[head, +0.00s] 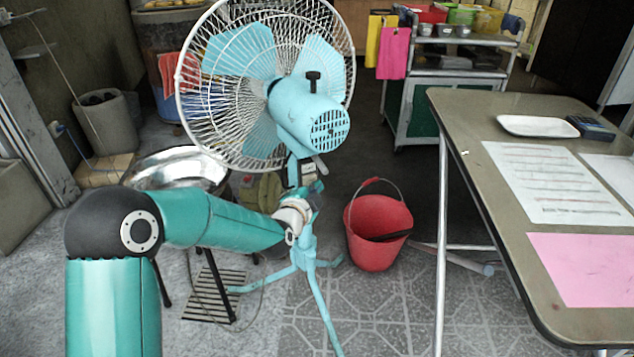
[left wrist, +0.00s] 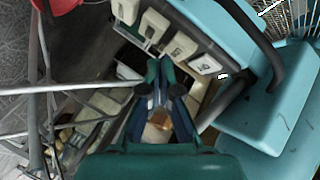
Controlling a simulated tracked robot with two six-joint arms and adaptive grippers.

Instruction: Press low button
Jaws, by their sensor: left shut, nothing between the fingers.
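The light-blue fan (head: 305,118) with its white wire cage stands in the middle of the head view. In the left wrist view, a row of pale buttons (left wrist: 180,47) runs along its blue control housing (left wrist: 215,25). The buttons carry small dark marks, and I cannot tell which one is low. My left gripper (left wrist: 160,68) is shut and empty, its tips just below the row in the picture. I cannot tell whether it touches a button. In the head view the left arm reaches to the fan's stand, where the buttons are hidden. My right gripper is out of view.
A red bucket (head: 374,235) stands on the floor right of the fan stand (head: 306,250). A table (head: 463,125) with papers is at the right. A metal bowl (head: 176,166) is behind my left arm. A cart (head: 450,95) stands behind.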

